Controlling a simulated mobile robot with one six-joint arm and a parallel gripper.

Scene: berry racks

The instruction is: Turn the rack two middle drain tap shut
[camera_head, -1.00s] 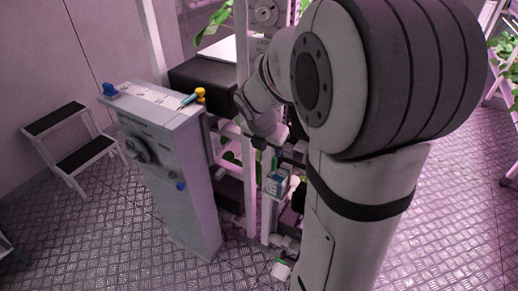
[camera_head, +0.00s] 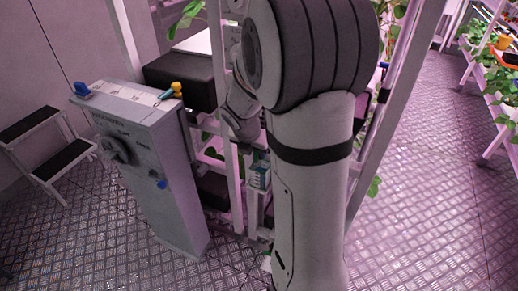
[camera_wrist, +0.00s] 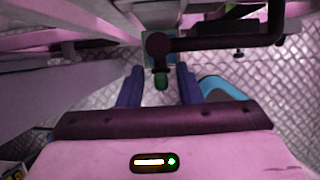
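In the wrist view, a drain tap with a green handle (camera_wrist: 161,82) hangs from a dark valve body and pipe (camera_wrist: 215,43). My gripper (camera_wrist: 160,69) is open, with its two blue fingers on either side of the green handle. I see a gap between the handle and each finger; whether the handle lies at fingertip depth is unclear. In the head view my own arm hides the gripper and tap. The rack (camera_head: 233,150) stands behind my arm; its number is not readable.
A grey control pedestal (camera_head: 165,185) with knobs stands left of the rack. A step stool (camera_head: 50,150) is by the wall. In the wrist view a cyan-edged round thing (camera_wrist: 214,87) lies right of the fingers. Patterned metal floor (camera_head: 430,200) is open at right.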

